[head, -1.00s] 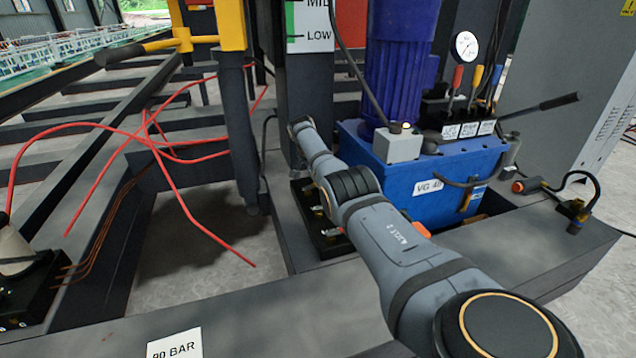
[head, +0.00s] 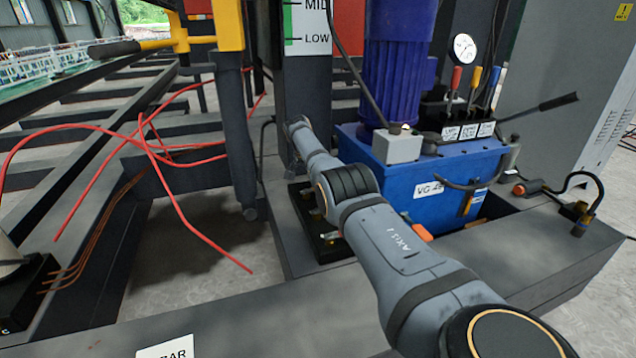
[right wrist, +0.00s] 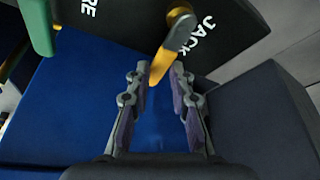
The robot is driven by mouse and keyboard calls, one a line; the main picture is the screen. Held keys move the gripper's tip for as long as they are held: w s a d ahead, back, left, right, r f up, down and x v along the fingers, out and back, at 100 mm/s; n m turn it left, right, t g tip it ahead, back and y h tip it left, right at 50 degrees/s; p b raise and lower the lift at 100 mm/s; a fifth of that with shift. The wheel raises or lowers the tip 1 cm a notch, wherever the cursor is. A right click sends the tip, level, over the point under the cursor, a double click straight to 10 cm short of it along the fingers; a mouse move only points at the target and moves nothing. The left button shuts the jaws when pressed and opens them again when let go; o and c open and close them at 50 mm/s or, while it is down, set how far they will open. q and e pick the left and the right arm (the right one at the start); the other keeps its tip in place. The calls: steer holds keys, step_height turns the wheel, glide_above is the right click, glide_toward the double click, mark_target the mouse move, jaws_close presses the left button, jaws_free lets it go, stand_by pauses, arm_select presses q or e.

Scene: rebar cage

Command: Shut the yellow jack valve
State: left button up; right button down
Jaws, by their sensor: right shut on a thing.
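The yellow jack valve lever (right wrist: 171,46) shows in the right wrist view, on a dark panel (right wrist: 228,30) lettered "JACK". Its lower end reaches in between the two fingertips of my right gripper (right wrist: 160,74). The gripper is shut on this lever, with one finger on each side. A green lever (right wrist: 38,27) stands at the upper left of the same view. In the head view my right arm crosses the middle, and its gripper and the jack valve are not visible. My left gripper is not in view.
A blue hydraulic unit (head: 400,180) marked "VG 46" stands behind my right arm, with a gauge (head: 464,47) and several coloured levers. A black block (head: 325,246) lies partly behind the arm. Red hoses (head: 190,160) hang loosely over dark frame beams at the left.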

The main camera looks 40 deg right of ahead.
steer(key=shift+s+d+f, duration=0.1)
steer(key=shift+s+f, duration=0.2)
steer(key=c, duration=1.5)
jaws_free()
steer(key=shift+r, duration=0.1)
steer(key=o, duration=0.3)
steer(key=shift+o, duration=0.2)
steer(key=shift+w+r, duration=0.1)
steer(key=shift+r, duration=0.05)
steer(key=shift+r, duration=0.15)
steer(key=v, duration=1.1)
steer(key=shift+r, duration=0.3)
steer(key=shift+w, duration=0.1)
